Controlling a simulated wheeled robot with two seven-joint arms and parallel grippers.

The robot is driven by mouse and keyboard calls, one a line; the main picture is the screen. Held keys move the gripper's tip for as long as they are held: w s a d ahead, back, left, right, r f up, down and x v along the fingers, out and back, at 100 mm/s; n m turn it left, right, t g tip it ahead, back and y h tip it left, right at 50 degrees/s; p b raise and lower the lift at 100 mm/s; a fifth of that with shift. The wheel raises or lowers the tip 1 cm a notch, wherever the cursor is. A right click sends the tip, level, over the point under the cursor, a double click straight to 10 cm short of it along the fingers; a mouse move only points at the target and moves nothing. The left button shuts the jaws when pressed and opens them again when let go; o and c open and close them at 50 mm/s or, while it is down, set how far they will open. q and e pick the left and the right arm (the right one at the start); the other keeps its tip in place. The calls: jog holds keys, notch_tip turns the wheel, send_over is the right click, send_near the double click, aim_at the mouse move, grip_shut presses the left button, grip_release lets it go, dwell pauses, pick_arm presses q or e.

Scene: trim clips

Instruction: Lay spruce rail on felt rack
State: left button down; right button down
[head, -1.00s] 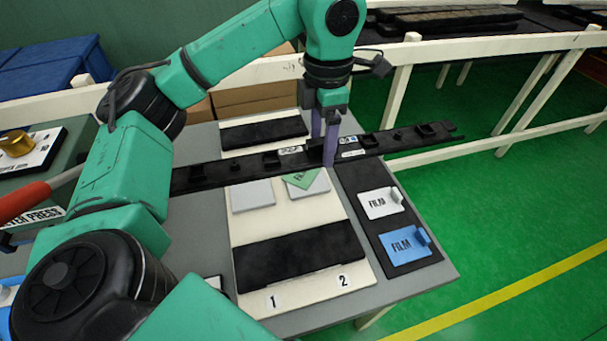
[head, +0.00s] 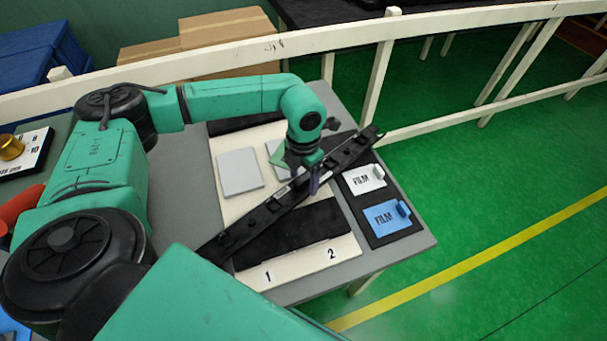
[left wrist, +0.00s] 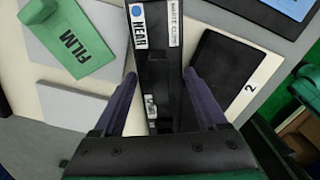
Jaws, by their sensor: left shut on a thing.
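The long black rail (head: 262,213), with raised clips along it, is in my left gripper (head: 314,188). It lies diagonally across the view, over the cream rack board (head: 246,278). The board has a near black felt strip (head: 318,226) by the numbers 1 and 2, and a far strip partly hidden by my arm. In the left wrist view the fingers (left wrist: 162,76) straddle the rail (left wrist: 152,60), which bears a NEAR label and a blue dot. The rail's height above the felt is hard to tell. My right gripper is not in view.
Grey pads (head: 240,171) lie on the board, with a green FILM piece (left wrist: 75,42) on one. White (head: 363,179) and blue (head: 388,216) FILM pieces sit on a black mat at the right. A cream railing (head: 200,65) runs behind the table.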

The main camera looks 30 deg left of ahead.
aim_at(304, 178)
pick_arm(q)
jog(key=shift+f, duration=0.4)
grip_release()
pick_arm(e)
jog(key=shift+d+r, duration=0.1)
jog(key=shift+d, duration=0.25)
pick_arm(q)
jog(key=shift+r, duration=0.15)
notch_tip(304, 178, up, 12)
jog(key=b, duration=0.4)
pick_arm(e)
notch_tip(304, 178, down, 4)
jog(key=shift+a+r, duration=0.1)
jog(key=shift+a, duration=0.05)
